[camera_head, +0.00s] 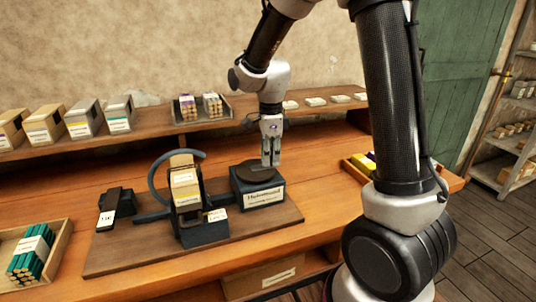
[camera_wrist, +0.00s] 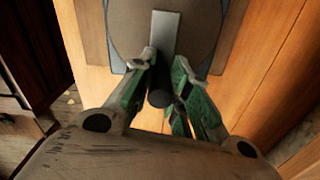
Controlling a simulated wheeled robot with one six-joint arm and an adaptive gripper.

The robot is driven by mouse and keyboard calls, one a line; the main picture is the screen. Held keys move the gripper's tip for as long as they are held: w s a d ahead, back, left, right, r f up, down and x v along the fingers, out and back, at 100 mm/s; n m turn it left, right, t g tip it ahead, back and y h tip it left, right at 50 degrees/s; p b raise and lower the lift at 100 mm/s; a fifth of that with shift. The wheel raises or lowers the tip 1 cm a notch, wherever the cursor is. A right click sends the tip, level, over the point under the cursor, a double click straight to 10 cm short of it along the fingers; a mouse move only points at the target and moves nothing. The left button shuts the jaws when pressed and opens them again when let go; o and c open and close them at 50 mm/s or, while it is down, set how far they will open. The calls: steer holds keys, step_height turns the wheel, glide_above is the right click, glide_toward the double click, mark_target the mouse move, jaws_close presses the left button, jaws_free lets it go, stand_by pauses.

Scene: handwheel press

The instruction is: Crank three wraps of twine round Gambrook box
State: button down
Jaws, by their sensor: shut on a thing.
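My gripper (camera_head: 271,162) points down over the round dark disc (camera_head: 258,171) on top of a dark labelled housing (camera_head: 246,188). In the wrist view my gripper (camera_wrist: 164,66) is shut on a dark crank handle (camera_wrist: 159,96), which stands at the end of a grey crank arm (camera_wrist: 164,33) lying across the disc. A tan box (camera_head: 183,176) with a pale label stands upright in the dark holder, inside a dark open ring (camera_head: 158,165). The box's label is too small to read. I cannot make out twine around it.
The machine sits on a wooden board (camera_head: 130,262) on the bench. A tray of green bundles (camera_head: 30,255) is at the left. Several boxes (camera_head: 83,120) stand on the back shelf. A tray with yellow and purple items (camera_head: 362,162) is partly behind my arm.

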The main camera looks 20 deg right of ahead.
mark_target(270, 173)
steer(key=s+m, duration=0.1)
steer(key=m, duration=0.1)
steer(key=s+m, duration=0.1)
steer(key=m, duration=0.1)
steer(key=shift+a, duration=0.15)
steer(key=shift+s+a+m, duration=0.2)
steer(key=shift+s+m, duration=0.05)
steer(key=shift+m, duration=0.6)
steer(key=shift+s+a+m, duration=0.2)
steer(key=shift+s+m, duration=0.1)
steer(key=shift+m, duration=0.6)
steer(key=shift+s+a+m, duration=0.2)
steer(key=shift+s+m, duration=0.05)
steer(key=shift+m, duration=0.6)
steer(key=c, duration=1.3)
jaws_free()
step_height(270, 173, up, 12)
